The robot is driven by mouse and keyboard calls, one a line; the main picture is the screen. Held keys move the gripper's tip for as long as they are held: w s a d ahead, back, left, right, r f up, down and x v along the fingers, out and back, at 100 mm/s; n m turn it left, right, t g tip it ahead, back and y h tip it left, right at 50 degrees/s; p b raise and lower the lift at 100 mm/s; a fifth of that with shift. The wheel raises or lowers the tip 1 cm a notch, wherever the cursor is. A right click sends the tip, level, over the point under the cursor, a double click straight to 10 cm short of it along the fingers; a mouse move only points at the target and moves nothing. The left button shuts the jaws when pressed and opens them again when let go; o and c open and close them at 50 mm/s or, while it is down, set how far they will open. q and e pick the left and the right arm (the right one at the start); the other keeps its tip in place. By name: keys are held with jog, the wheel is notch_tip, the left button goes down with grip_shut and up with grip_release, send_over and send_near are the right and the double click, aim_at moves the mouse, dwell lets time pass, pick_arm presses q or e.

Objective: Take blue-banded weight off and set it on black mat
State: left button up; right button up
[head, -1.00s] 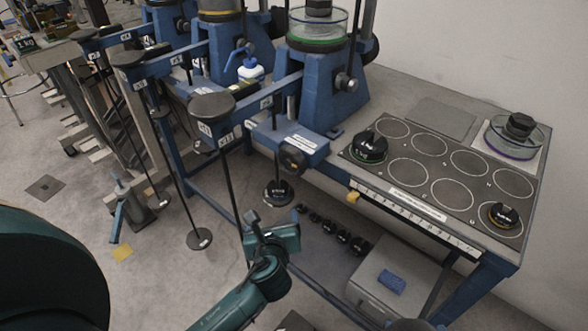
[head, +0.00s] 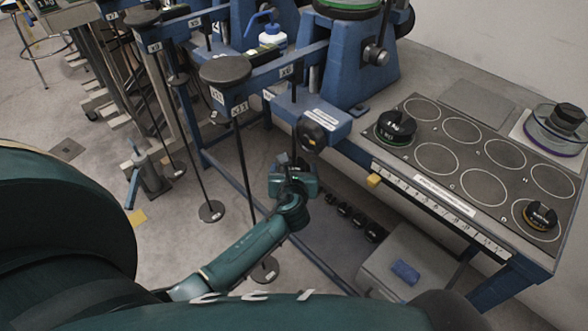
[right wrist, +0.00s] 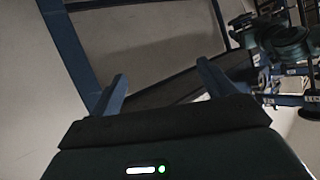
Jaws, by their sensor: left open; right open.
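My left gripper (head: 293,176) is at the hanging rod below the x6 beam in the head view, open. A dark round weight (head: 298,163) on that rod shows just above and behind the gripper, mostly hidden; I cannot make out its band colour or whether the fingers touch it. The black mat (head: 476,158) with ring outlines lies on the bench at right. A green-banded weight (head: 396,129) and a yellow-banded weight (head: 540,215) stand on it. My right gripper (right wrist: 163,82) is open and empty in the right wrist view.
Another rod hangs left of my left arm, with a plate (head: 265,270) low behind the forearm. Small black weights (head: 358,228) sit on the lower shelf beside a grey case (head: 390,278). Several mat rings are empty.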

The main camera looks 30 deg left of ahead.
aim_at(294, 167)
pick_arm(q)
jog(key=x, duration=0.2)
jog(key=shift+w+a+f, duration=0.1)
jog(key=shift+w+f, duration=0.05)
jog(key=shift+f, duration=0.1)
jog(key=shift+w+a, duration=0.1)
jog(key=shift+w, duration=0.15)
pick_arm(e)
jog(key=shift+s+d+r, duration=0.1)
jog(key=shift+d+r, duration=0.2)
jog(key=shift+r, duration=0.05)
pick_arm(q)
jog(key=shift+c, duration=0.3)
jog(key=c, duration=1.1)
pick_arm(e)
jog(key=shift+f, duration=0.1)
pick_arm(q)
jog(key=shift+r, duration=0.1)
jog(key=shift+c, duration=0.2)
